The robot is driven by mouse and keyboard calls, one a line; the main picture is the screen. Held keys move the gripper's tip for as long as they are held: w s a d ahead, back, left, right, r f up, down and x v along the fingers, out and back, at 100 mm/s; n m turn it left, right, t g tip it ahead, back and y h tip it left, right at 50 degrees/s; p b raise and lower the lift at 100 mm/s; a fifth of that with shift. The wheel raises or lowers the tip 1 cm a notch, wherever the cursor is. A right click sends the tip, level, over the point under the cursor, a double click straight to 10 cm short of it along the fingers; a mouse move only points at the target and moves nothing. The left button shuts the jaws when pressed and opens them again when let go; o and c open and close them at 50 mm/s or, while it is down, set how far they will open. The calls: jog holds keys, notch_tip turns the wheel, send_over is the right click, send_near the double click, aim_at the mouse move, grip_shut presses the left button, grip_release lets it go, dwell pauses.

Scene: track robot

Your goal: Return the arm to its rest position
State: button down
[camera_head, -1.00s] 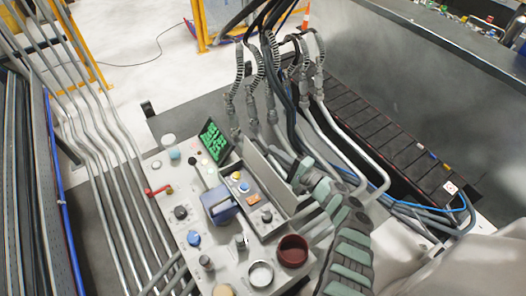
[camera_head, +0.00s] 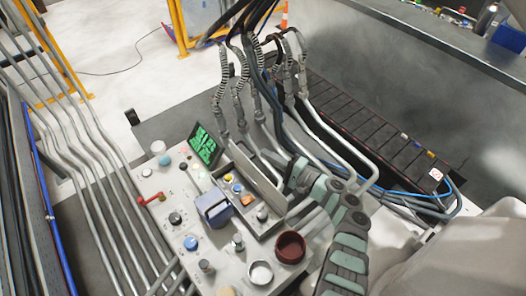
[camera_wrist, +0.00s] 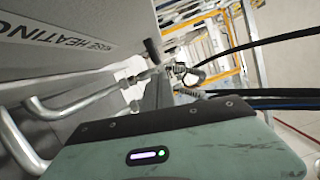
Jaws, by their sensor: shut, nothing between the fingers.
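My arm (camera_head: 346,262), green and dark grey, reaches up from the lower edge of the head view, bends at a joint and points to the upper left. My gripper (camera_head: 299,173) is at its far end, beside the control panel (camera_head: 148,183) and below the hanging hoses. Its fingers are hard to make out there. In the wrist view, a green housing (camera_wrist: 180,152) with a purple light and a black plate fills the foreground. My gripper is shut and empty.
Several hoses (camera_head: 240,100) and grey pipes (camera_head: 335,135) run close to the arm's end. The panel carries knobs, a green screen (camera_head: 203,144) and a dark red cup (camera_head: 290,246). A grey metal wall (camera_head: 400,70) stands at the right. Open floor (camera_head: 110,90) shows at upper left.

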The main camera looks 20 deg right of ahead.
jog(key=v, duration=0.8)
jog(key=shift+s+d, duration=0.1)
jog(key=shift+s, duration=0.05)
